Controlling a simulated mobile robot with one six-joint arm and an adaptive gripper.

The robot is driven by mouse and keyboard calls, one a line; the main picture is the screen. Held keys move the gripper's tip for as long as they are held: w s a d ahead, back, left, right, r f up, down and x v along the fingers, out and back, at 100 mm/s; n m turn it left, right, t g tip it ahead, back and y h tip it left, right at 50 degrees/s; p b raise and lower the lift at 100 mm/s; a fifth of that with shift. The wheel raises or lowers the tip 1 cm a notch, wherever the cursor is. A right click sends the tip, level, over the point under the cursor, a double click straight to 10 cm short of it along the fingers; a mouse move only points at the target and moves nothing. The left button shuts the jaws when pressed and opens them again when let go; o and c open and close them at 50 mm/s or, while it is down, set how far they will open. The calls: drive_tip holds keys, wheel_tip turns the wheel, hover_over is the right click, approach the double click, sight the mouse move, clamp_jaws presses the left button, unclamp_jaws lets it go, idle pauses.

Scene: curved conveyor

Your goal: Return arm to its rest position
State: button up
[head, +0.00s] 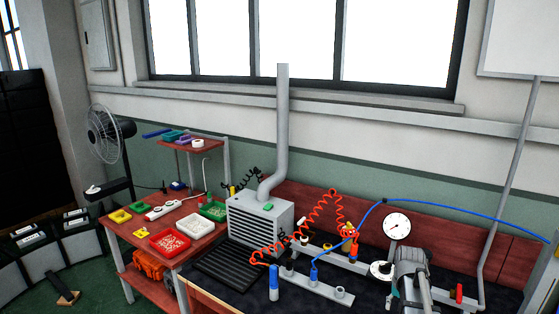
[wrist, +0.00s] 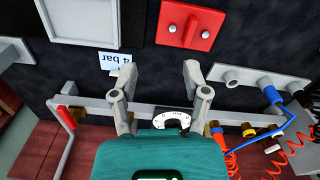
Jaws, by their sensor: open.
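My gripper (wrist: 158,72) shows in the wrist view with its two grey fingers spread apart and nothing between them. It hangs over a dark bench top (wrist: 150,60). The teal gripper body fills the bottom of that view. In the head view, a grey part of my arm reaches in at the lower right, over the workbench (head: 375,297). The fingers cannot be made out there.
A pressure gauge (head: 397,226) stands close to my arm; a dial (wrist: 173,122) shows partly behind the gripper. A blue hose (head: 460,207) and coiled orange hose (head: 325,215) cross the bench. A grey extractor box (head: 262,222) and red side table (head: 195,240) stand left.

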drive_tip(key=s+a+f+n+b, duration=0.2)
drive_tip(key=s+a, duration=0.3)
drive_tip(key=a, duration=0.4)
drive_tip(key=s+a+f+n+b, duration=0.1)
drive_tip(key=s+a, duration=0.4)
drive_tip(key=a, duration=0.5)
drive_tip(key=shift+s+a+f+n+b, duration=0.25)
drive_tip(key=shift+f+n+b, duration=0.2)
drive_tip(key=shift+f, duration=0.25)
